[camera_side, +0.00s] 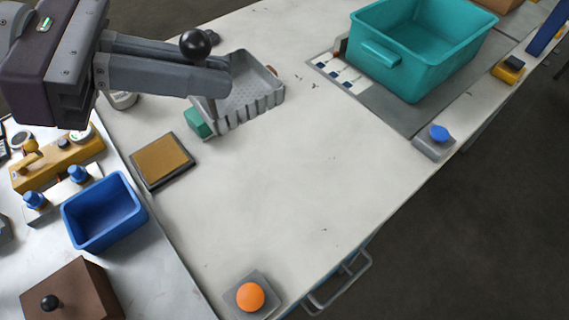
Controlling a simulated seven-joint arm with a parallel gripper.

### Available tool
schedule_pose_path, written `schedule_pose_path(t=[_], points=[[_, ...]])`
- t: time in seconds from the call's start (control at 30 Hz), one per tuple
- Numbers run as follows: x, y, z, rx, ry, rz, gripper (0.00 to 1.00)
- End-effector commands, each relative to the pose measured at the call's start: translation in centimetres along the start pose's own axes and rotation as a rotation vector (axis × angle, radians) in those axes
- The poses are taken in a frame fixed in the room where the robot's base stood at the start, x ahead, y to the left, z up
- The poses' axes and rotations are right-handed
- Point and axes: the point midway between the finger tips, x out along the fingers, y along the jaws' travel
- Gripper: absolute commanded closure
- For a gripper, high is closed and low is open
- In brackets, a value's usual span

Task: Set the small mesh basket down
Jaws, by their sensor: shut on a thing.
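The small mesh basket (255,92) is grey with slotted sides and a perforated floor. It is at the upper middle of the side view, over the white table, with a teal-green block (197,122) at its near left end. My gripper (215,92) reaches in from the upper left and is shut on the basket at its left side. The fingers partly hide that side. I cannot tell whether the basket's underside touches the table.
A tan pad (162,161) lies left of the basket. A teal bin (425,45) stands at the upper right. A blue bin (104,212) and a brown box (75,292) are at the lower left. An orange button (250,296) is near the front edge. The middle table is clear.

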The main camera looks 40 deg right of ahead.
Motion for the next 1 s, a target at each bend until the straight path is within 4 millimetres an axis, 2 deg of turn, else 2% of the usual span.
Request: schedule_pose_path(t=[0.3,0.4,0.5,0.67,0.83,1.0], points=[[4.4,-0.3,-10.7,-0.006,0.002,0.0,1.0],[5.6,-0.3,-13.5,-0.002,0.002,0.001,1.0],[6.1,-0.3,-14.9,-0.006,-0.002,0.013,1.0],[6.1,-0.3,-15.8,-0.026,0.001,0.058,1.0],[7.7,-0.5,-19.4,-0.027,0.003,0.057,1.0],[8.6,-0.5,-21.6,-0.025,0.001,0.058,1.0]])
